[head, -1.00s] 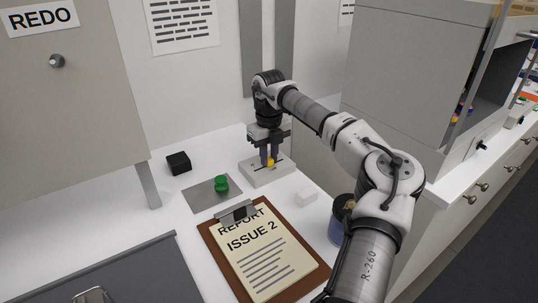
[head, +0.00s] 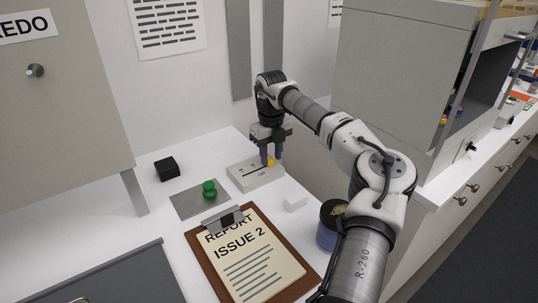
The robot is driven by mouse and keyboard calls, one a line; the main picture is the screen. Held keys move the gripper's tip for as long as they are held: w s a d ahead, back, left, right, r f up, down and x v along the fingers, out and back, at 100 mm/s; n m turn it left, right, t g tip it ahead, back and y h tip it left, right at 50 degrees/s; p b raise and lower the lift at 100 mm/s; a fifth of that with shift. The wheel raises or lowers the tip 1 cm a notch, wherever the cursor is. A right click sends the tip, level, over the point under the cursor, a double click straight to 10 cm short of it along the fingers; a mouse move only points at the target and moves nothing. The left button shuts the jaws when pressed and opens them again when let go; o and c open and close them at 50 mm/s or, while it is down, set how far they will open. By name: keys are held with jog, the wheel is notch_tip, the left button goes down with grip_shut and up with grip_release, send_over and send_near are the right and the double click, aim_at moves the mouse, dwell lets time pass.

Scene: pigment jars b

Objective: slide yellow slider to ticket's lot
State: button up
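The yellow slider (head: 270,161) is a small knob on a pale grey slotted block (head: 244,181) near the back wall. It sits toward the right end of the block. My gripper (head: 271,162) points down, with its dark fingers on either side of the slider, and looks shut on it. The fingers partly hide the slider. A clipboard (head: 195,245) holds a sheet (head: 249,262) reading "REPORT ISSUE 2" in front of the block. Marks along the block's slot are too small to read.
A green knob (head: 209,188) stands on a grey plate (head: 184,205) left of the block. A black box (head: 167,169) lies behind it.

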aim_at(271, 158)
jog(key=shift+o, duration=0.5)
jog(key=shift+a, duration=0.1)
notch_tip(271, 158, up, 14)
jog(key=b, duration=0.2)
jog(key=shift+s+f, duration=0.15)
